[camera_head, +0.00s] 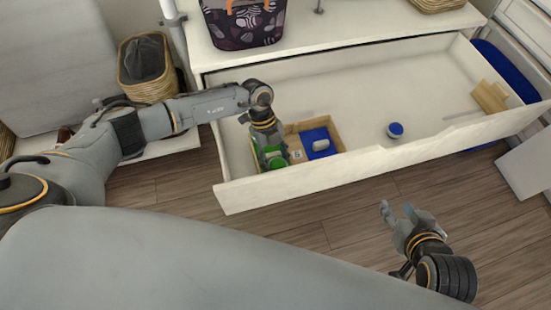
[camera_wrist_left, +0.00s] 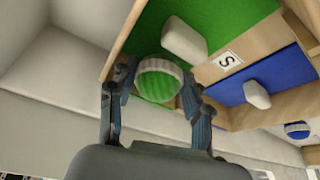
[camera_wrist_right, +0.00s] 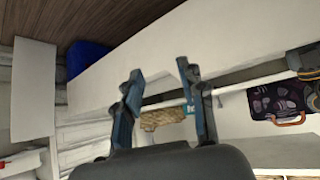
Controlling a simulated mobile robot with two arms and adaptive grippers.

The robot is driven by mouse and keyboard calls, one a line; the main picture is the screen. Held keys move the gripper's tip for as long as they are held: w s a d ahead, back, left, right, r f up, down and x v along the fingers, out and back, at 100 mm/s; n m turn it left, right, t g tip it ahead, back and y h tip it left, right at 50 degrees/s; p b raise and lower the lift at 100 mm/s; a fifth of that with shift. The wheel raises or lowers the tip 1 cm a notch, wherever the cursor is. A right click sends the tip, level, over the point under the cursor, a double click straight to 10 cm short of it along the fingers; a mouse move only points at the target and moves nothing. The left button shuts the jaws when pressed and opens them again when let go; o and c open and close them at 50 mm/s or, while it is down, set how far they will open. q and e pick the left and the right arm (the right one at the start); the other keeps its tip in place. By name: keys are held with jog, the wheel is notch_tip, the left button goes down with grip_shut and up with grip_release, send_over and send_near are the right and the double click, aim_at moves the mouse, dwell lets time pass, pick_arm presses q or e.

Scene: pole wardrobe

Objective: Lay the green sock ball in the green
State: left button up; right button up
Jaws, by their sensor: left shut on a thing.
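The green sock ball (camera_wrist_left: 160,82), with a pale ribbed band, sits between the fingers of my left gripper (camera_wrist_left: 155,100), which is shut on it. My left gripper (camera_head: 271,160) reaches down into the open drawer, over the left part of a wooden divider box. In the left wrist view, the ball is at the near edge of the green compartment (camera_wrist_left: 225,18). A white rounded item (camera_wrist_left: 185,40) lies on the green. I cannot tell whether the ball touches the compartment floor. My right gripper (camera_head: 397,215) is open and empty, outside the drawer front; its fingers show in the right wrist view (camera_wrist_right: 158,95).
The blue compartment (camera_head: 312,135) beside the green holds another white item (camera_wrist_left: 257,95). A blue-and-white sock ball (camera_head: 395,131) lies on the bare drawer floor. The drawer's front wall (camera_head: 330,179) stands close to my left gripper. A patterned basket (camera_head: 243,22) stands on top.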

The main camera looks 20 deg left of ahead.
pick_arm(q)
jog(key=o, duration=0.9)
pick_arm(e)
jog(key=shift+w+r, duration=0.15)
pick_arm(q)
jog(key=shift+r, duration=0.15)
jog(key=p+v, duration=0.2)
jog(key=v, duration=0.5)
jog(key=shift+r, duration=0.35)
jog(key=p+v, duration=0.1)
jog(key=v, duration=0.4)
jog(key=shift+a+r, duration=0.1)
pick_arm(e)
jog(key=s+d+f+g+h, duration=0.1)
jog(key=s+d+f+g, duration=0.1)
jog(key=s+g, duration=0.3)
jog(key=s+d, duration=0.1)
jog(key=s, duration=0.3)
jog(key=shift+s+f, duration=0.2)
pick_arm(q)
jog(key=shift+s+a, duration=0.1)
pick_arm(e)
jog(key=shift+a, duration=0.15)
